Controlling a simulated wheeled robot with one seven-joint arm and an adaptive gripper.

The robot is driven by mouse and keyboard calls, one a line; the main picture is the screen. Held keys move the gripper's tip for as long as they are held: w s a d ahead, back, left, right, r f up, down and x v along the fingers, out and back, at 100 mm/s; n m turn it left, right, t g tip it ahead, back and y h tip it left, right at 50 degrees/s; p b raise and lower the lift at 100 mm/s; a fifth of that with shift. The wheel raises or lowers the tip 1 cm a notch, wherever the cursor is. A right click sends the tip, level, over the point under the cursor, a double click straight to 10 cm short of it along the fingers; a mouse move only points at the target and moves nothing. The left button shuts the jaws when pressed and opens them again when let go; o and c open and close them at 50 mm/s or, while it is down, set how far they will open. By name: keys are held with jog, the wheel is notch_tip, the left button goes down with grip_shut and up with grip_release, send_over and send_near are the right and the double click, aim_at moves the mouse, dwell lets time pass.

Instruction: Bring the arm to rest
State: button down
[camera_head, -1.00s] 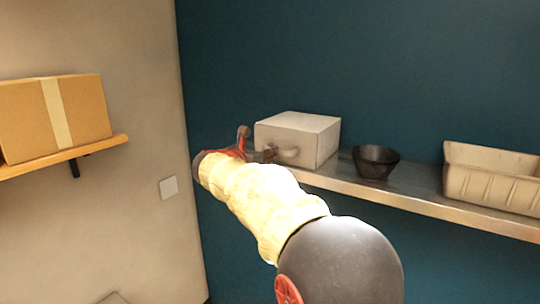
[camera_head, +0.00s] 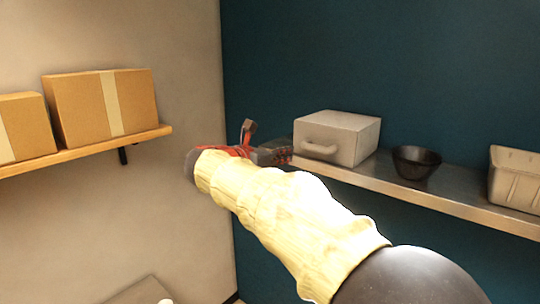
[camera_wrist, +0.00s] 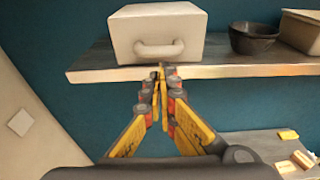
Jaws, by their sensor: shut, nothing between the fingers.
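My gripper (camera_wrist: 161,76) shows in the wrist view with its yellow and grey fingers together, shut and empty. Its tips overlap the front edge of the metal shelf in that view; I cannot tell the gap between them. In the head view my arm reaches from the lower right toward the shelf, in a pale yellow sleeve. My gripper (camera_head: 283,155) is seen there just left of and in front of the white drawer box (camera_head: 338,138), partly hidden by the wrist. The box, with its handle facing out, also shows in the wrist view (camera_wrist: 157,32).
The metal shelf (camera_head: 455,200) on the blue wall also holds a black bowl (camera_head: 416,162) and a beige bin (camera_head: 516,178). A wooden shelf (camera_head: 85,152) on the left wall holds cardboard boxes (camera_head: 102,105). Small yellow items (camera_wrist: 296,163) lie on a lower surface.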

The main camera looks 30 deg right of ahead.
jog(key=s+a+f+m+g+y, duration=0.1)
jog(key=s+a+f+m+y, duration=0.1)
jog(key=f+m, duration=0.35)
jog(key=s+a+f+m+y, duration=0.1)
jog(key=a+f+m+y, duration=0.15)
jog(key=f, duration=0.65)
jog(key=s+a+f+m+y+b, duration=0.3)
jog(key=s+a+f+b, duration=0.3)
jog(key=f, duration=0.5)
jog(key=s+a+f+m+y+b, duration=0.4)
jog(key=s+a+f+m+b, duration=0.2)
jog(key=s+f+b, duration=0.4)
jog(key=s+a+f+m+t+y+b, duration=0.1)
jog(key=s+a+f+m+y+b, duration=0.2)
jog(key=s+a+f+m+b, duration=0.2)
jog(key=shift+s+a+f+b, duration=0.6)
jog(key=shift+s+f+b, duration=1)
jog(key=shift+s+f, duration=2.35)
jog(key=shift+w+f, duration=0.8)
